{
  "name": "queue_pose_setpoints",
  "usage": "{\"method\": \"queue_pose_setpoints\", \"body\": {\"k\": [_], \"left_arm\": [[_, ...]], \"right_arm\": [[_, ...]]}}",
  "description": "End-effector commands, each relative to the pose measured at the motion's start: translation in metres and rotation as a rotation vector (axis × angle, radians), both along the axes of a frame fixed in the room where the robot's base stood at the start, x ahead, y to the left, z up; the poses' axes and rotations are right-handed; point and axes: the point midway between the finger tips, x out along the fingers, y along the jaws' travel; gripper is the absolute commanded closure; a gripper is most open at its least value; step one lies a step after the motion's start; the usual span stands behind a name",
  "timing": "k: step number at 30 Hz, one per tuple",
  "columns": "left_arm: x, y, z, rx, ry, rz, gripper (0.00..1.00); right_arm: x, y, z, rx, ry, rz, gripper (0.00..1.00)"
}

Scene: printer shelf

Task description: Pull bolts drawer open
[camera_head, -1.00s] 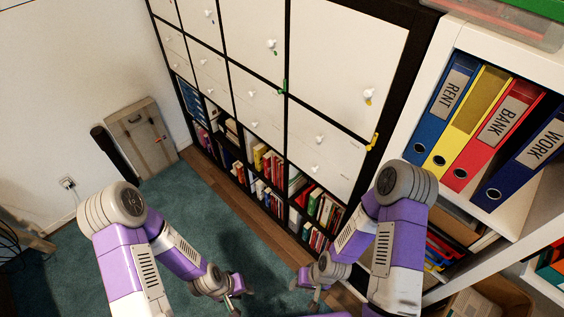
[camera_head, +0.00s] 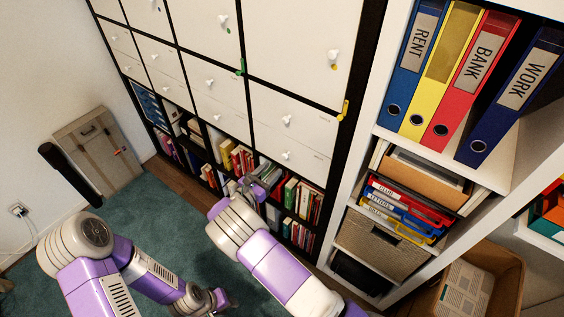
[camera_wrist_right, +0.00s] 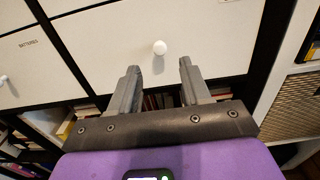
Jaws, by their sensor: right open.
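White drawer fronts with round white knobs fill the dark-framed shelf in the head view. In the right wrist view a white drawer front (camera_wrist_right: 205,45) with a round white knob (camera_wrist_right: 159,47) lies straight ahead; no label on it is readable, so I cannot tell whether it is the bolts drawer. My right gripper (camera_wrist_right: 157,68) is open and empty, its fingertips just below that knob in the picture. In the head view the right gripper (camera_head: 262,182) is in front of the book row below the drawers. My left gripper (camera_head: 222,300) hangs low over the carpet; its jaws are unclear.
A neighbouring drawer (camera_wrist_right: 45,60) reads "BATTERIES". Books (camera_head: 297,200) stand below the drawers. A white shelf at right holds binders (camera_head: 450,75) and a wicker basket (camera_head: 375,245). A cardboard box (camera_head: 470,290) stands at lower right. Green carpet (camera_head: 150,205) is open at left.

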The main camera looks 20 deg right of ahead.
Motion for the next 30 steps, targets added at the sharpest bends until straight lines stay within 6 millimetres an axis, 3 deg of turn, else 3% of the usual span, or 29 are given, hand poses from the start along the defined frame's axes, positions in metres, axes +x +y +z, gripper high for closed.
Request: {"method": "queue_pose_setpoints", "body": {"k": [13, 25, 30], "left_arm": [[0.000, 0.000, -0.011, 0.000, 0.000, 0.000, 0.62], [0.000, 0.000, -0.012, 0.000, 0.000, 0.000, 0.62], [0.000, 0.000, -0.012, 0.000, 0.000, 0.000, 0.62]], "right_arm": [[0.039, -0.049, 0.001, -0.004, -0.005, 0.000, 0.53], [0.045, -0.057, 0.002, -0.003, -0.004, 0.001, 0.53], [0.045, -0.057, 0.002, -0.003, -0.004, 0.000, 0.77]]}}
